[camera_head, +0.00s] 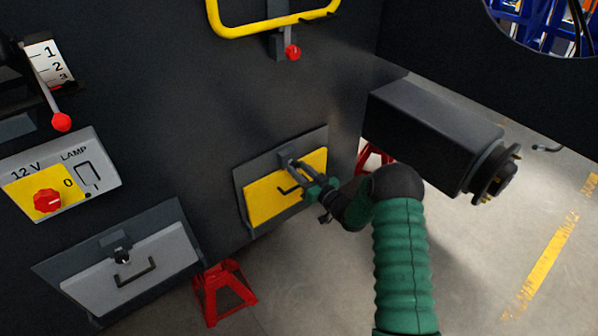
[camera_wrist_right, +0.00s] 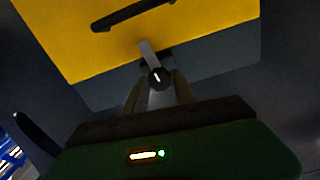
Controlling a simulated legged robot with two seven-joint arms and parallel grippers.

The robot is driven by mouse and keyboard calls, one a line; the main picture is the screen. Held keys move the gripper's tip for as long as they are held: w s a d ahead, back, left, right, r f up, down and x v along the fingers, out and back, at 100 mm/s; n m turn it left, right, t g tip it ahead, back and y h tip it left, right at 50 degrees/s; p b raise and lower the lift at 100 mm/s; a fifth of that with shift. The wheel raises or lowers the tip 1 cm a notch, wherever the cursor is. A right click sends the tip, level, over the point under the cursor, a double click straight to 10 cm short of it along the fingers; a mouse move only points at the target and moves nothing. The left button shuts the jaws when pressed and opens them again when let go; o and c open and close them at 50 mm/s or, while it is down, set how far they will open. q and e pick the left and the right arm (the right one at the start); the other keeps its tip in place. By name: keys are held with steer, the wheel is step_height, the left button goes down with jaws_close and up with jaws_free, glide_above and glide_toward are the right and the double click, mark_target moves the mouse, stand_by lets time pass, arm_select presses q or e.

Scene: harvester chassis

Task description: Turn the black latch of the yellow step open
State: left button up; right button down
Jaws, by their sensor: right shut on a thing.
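The yellow step (camera_head: 264,203) is a yellow panel in a grey frame low on the dark chassis wall. It carries a black bar handle, which shows in the wrist view (camera_wrist_right: 130,14). The black latch (camera_wrist_right: 159,78) is a round knob with a white mark at the edge of the yellow panel, beside a grey tab (camera_wrist_right: 148,52). My right gripper (camera_head: 291,160) reaches in from the right and is shut on the latch; in the wrist view its fingers stand on both sides of the knob. In the head view the gripper mostly hides the latch. My left gripper is out of view.
A grey panel (camera_head: 150,270) with its own handle is at lower left, beside a red jack stand (camera_head: 222,290). A dark axle box (camera_head: 430,125) with a hub juts out at right. A yellow rail (camera_head: 270,25) and red-knobbed lever (camera_head: 292,52) are above.

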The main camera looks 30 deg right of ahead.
steer(key=n+b, duration=0.2)
steer(key=n, duration=0.2)
steer(key=shift+f, duration=0.2)
steer(key=n+b, duration=0.2)
steer(key=n, duration=0.2)
steer(key=shift+f+n+b, duration=0.1)
steer(key=shift+n+b, duration=2.65)
steer(key=shift+n, duration=1.35)
steer(key=shift+s+a, duration=0.1)
steer(key=c, duration=1.4)
jaws_free()
steer(key=o, duration=0.4)
steer(key=shift+c, duration=0.2)
